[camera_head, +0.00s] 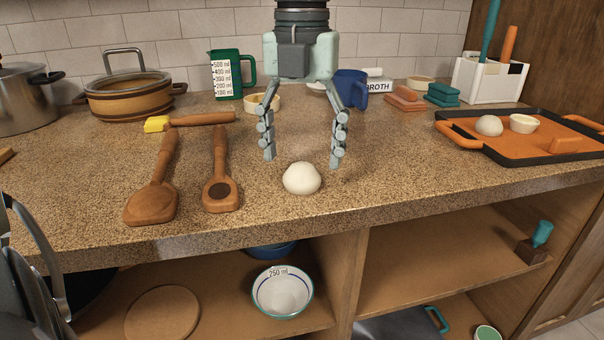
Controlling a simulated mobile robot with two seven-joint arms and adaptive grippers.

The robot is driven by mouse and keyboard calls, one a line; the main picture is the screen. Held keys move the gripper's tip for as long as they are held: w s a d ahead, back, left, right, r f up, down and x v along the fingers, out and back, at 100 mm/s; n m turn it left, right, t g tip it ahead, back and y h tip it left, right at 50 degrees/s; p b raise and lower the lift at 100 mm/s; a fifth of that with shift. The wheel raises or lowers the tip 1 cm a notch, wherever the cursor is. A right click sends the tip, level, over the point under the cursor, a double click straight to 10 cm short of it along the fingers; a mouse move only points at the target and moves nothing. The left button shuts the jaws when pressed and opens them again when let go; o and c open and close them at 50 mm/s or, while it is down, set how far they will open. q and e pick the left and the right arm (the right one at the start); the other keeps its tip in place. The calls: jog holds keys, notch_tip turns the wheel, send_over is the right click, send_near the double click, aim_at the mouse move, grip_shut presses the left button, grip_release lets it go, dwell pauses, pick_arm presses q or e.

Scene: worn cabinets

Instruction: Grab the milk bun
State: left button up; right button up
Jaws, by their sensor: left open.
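A smooth white round bun (301,179), which looks like the milk bun, sits on the speckled countertop near its front edge. A second, similar white bun (489,126) lies on the orange and black tray (454,135) at the right. My left gripper (303,160) hangs from above with its two jointed grey fingers spread wide. It is open and empty. In the picture its fingertips are just above the nearer bun, to either side of it; no contact shows. My right gripper is not in view.
Two wooden spoons (157,190) and a yellow-tipped brush (190,121) lie left of the bun. A green measuring jug (227,74), a blue mug (350,88) and a white caddy (489,80) stand behind. The counter right of the bun is clear up to the tray.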

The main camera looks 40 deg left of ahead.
aim_at(302, 167)
pick_arm(q)
notch_tip(302, 167, down, 3)
jog(key=shift+r, duration=0.2)
jog(key=shift+f, duration=0.4)
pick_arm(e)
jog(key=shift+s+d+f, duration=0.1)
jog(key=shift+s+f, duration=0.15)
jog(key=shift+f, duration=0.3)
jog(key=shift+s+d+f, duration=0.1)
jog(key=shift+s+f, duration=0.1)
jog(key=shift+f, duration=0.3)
pick_arm(q)
jog(key=shift+c, duration=0.3)
jog(key=c, duration=1.2)
